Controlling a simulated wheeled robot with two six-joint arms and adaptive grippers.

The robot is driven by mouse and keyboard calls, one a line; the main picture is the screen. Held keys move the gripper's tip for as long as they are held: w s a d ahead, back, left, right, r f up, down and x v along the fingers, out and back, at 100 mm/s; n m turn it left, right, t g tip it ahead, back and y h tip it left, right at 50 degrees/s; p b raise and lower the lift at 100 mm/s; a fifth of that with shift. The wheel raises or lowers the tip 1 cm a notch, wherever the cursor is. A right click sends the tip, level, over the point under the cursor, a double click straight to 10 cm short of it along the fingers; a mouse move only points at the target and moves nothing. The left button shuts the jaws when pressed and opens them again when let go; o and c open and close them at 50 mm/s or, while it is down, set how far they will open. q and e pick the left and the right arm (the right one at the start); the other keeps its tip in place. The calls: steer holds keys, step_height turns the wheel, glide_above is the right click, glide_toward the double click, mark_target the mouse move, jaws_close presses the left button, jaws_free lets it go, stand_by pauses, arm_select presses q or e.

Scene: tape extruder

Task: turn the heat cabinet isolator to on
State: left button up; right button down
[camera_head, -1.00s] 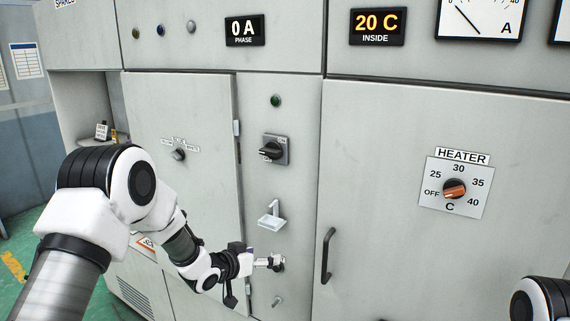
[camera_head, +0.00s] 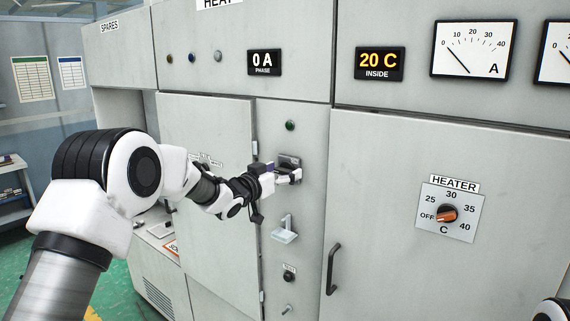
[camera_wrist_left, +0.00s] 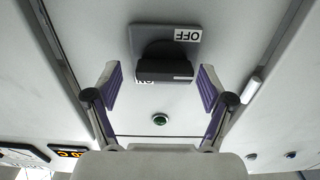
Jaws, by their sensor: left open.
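The isolator is a black rotary knob on a grey plate (camera_head: 290,161), partly hidden behind my left gripper (camera_head: 292,176) in the head view. The left wrist view shows it upside down: the black knob (camera_wrist_left: 163,66) lies between and beyond the fingertips of my open left gripper (camera_wrist_left: 160,78). The fingers look apart from the knob, one on each side. The OFF label (camera_wrist_left: 187,35) and a partly hidden ON label (camera_wrist_left: 144,83) show on the plate. The knob's bar lies crosswise, with a white mark at its right end in that view. My right gripper is out of view.
A green lamp (camera_head: 290,126) sits above the isolator. A pale projecting bracket (camera_head: 285,231) and a small black knob (camera_head: 289,276) are below. A door handle (camera_head: 333,269) and the heater dial (camera_head: 447,213) are to the right.

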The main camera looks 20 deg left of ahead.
arm_select(q)
steer(key=shift+w+d, duration=0.15)
steer(key=shift+w, duration=0.35)
steer(key=shift+w+a+f, duration=0.2)
steer(key=shift+a, duration=0.05)
steer(key=shift+s+d+r, duration=0.1)
steer(key=shift+s, duration=0.05)
steer(key=c, duration=1.2)
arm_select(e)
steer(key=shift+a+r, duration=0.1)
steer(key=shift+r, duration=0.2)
arm_select(q)
steer(key=shift+o, duration=0.2)
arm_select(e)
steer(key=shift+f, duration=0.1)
